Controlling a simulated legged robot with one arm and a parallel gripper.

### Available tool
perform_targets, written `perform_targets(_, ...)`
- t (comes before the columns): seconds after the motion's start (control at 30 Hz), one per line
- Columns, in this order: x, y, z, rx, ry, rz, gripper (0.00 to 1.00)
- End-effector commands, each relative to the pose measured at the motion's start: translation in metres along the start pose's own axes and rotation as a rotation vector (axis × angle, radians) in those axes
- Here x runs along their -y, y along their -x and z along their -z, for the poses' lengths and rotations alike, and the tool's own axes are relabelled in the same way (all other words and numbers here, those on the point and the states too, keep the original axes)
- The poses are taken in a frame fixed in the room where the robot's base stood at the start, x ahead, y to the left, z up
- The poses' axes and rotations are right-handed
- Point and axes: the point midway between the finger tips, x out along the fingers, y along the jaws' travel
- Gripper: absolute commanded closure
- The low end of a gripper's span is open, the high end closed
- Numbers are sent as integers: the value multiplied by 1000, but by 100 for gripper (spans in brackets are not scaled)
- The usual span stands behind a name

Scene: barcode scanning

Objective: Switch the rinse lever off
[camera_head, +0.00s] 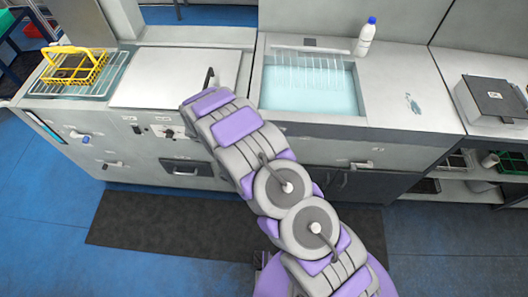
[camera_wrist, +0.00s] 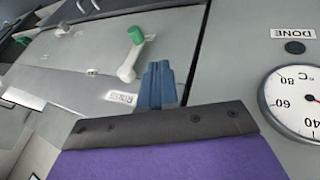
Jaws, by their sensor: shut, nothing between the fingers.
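The rinse lever (camera_wrist: 129,66) is a white arm with a green knob at its end, mounted on a grey panel in the wrist view. Its knob lies toward the top of the picture, and a label reading RINSE (camera_wrist: 120,97) sits by its base. My gripper (camera_wrist: 158,66) is shut and empty, its blue-grey fingers just right of the lever's white base. A gap seems to show between them, but I cannot tell the depth. In the head view my arm covers this part of the counter front, and I cannot make out the gripper or this lever there.
A dial gauge (camera_wrist: 300,100) and a DONE label (camera_wrist: 292,33) are at right in the wrist view. The head view shows a water-filled basin (camera_head: 310,98), a white bottle (camera_head: 366,37), a yellow basket (camera_head: 75,67) and a grey box (camera_head: 492,100). A dark mat (camera_head: 150,228) lies on the floor.

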Motion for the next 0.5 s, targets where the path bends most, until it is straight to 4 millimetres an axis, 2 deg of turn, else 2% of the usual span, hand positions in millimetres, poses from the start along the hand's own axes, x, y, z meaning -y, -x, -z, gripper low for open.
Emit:
perform_targets(0.37, -2, -2, -1, 0, -3, 7, 100)
perform_targets(0.5, 2, -10, -2, 0, 0, 0, 100)
